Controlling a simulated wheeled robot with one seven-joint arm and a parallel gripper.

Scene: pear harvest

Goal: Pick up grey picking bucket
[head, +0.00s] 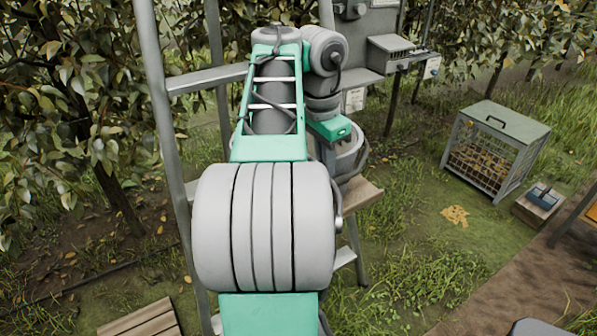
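The grey picking bucket (350,160) stands on a small wooden shelf (362,193) at the ladder, right of the middle in the head view. My arm hides its left part. The end of my arm, with my gripper (334,131), is over the bucket's upper part. The fingers are not clearly visible, so I cannot tell whether they are open or shut, or whether they touch the bucket's rim or handle.
A metal ladder (160,110) rises behind and left of my arm. Leafy pear trees (70,110) fill the left. A grey machine panel (392,48) stands behind the bucket. A mesh crate (495,150) and a small blue-topped box (541,197) stand at the right. Grass lies between.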

